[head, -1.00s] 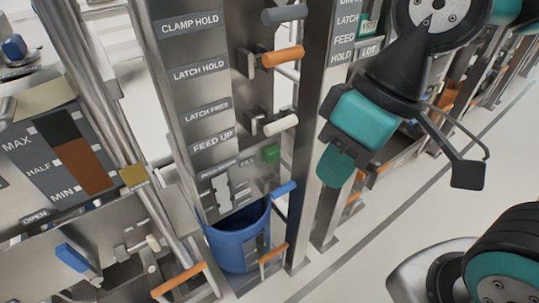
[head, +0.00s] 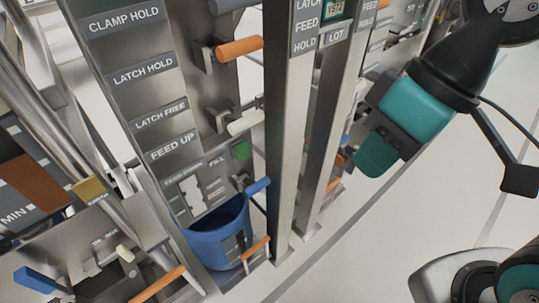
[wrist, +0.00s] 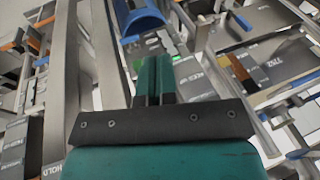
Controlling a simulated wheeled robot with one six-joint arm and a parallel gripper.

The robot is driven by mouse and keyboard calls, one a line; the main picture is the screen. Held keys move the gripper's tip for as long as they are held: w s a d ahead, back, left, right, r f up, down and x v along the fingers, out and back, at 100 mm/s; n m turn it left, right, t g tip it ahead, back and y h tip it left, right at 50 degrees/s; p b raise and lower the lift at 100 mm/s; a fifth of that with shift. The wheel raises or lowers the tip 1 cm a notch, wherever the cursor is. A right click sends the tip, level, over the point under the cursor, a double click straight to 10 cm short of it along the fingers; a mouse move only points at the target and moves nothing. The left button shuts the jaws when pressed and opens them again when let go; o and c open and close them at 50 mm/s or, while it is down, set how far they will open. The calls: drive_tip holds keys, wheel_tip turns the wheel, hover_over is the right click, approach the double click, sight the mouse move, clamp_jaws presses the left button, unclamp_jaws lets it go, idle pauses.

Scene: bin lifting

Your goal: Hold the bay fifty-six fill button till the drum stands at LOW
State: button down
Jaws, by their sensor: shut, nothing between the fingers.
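A green button (head: 241,150) sits beside a FILL label on the steel panel (head: 160,90), below the FEED UP plate. It also shows in the wrist view (wrist: 176,58), just beyond my fingertips. A blue drum (head: 215,240) stands in the bay under the button; its fill level cannot be made out. It shows at the top of the wrist view (wrist: 140,20). My teal gripper (head: 377,157) is shut and empty, right of the panel and apart from the button in the head view. It fills the wrist view's lower middle (wrist: 153,80). No bay number is readable.
Orange (head: 239,47) and white (head: 246,122) handles stick out above the button, a blue one (head: 258,186) below it. A steel post (head: 284,120) stands between panel and gripper. A brown gauge bar (head: 32,178) is left.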

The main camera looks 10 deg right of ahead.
drive_tip(key=w+a+f+m+t+y+b, duration=0.2)
drive_tip(key=w+f+m+t+b, duration=0.3)
drive_tip(key=f+b, duration=0.5)
drive_tip(key=w+a+f+m+t+y+b, duration=0.2)
drive_tip(key=w+f+m+t+b, duration=0.3)
drive_tip(key=f+b, duration=0.6)
drive_tip(key=w+a+f+m+t+y+b, duration=0.1)
drive_tip(key=w+a+f+m+t+b, duration=0.2)
drive_tip(key=b, duration=2.1)
drive_tip(key=w+f+m+t, duration=0.1)
drive_tip(key=f+m, duration=0.1)
drive_tip(key=f, duration=0.1)
drive_tip(key=w+f+m+t, duration=0.1)
drive_tip(key=w+f+m, duration=0.1)
drive_tip(key=f+m, duration=0.1)
drive_tip(key=shift+w+a+f+y, duration=0.25)
drive_tip(key=shift+f+y, duration=0.15)
drive_tip(key=shift+f, duration=0.35)
drive_tip(key=shift+r, duration=0.1)
